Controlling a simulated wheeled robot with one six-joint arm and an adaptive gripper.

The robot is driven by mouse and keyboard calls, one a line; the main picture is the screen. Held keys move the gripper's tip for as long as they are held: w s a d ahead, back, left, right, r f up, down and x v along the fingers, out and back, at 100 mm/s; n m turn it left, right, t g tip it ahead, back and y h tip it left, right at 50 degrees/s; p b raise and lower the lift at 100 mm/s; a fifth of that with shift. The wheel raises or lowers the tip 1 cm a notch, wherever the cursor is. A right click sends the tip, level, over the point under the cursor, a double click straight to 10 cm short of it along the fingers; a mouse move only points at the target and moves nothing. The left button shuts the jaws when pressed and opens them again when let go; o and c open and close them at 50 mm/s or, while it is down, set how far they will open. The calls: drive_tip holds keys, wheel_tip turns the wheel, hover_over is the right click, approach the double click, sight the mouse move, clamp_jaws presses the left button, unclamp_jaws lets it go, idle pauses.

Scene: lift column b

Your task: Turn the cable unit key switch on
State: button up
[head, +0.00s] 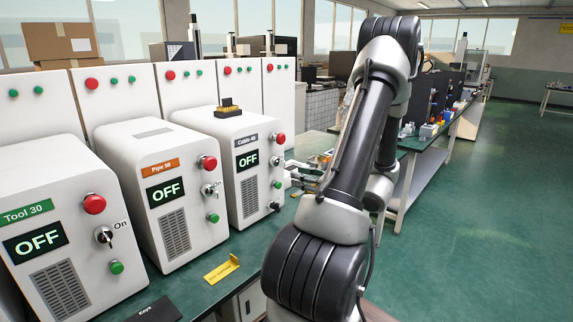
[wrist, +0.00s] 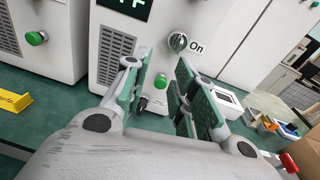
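The cable unit (head: 230,150) is the white box with the grey "Cable 40" label, third from the left in the head view. Its display (head: 247,161) reads OFF. Its key switch (head: 275,161) sits between a red button (head: 280,138) above and a green button (head: 277,184) below. In the wrist view the silver key switch (wrist: 178,41) shows beside the word "On"; whether a key is in it is hard to tell. My gripper (wrist: 165,62) is open and empty, facing the unit's front below the switch, fingers either side of the green button (wrist: 160,81) in the picture.
The Tool 30 unit (head: 50,245) and Pipe 50 unit (head: 160,190) stand to the left, both reading OFF. A dark plug-like part (wrist: 143,104) is low on the cable unit's front. A yellow sign (head: 221,269) and dark "Keys" plate (head: 155,310) lie on the green bench.

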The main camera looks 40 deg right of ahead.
sight(281, 164)
drive_tip(key=w+d+r+m+t+h, duration=0.1)
drive_tip(key=w+r, duration=0.1)
drive_tip(key=w, duration=0.6)
drive_tip(key=shift+w, duration=0.35)
drive_tip(key=shift+c, duration=0.2)
clamp_jaws()
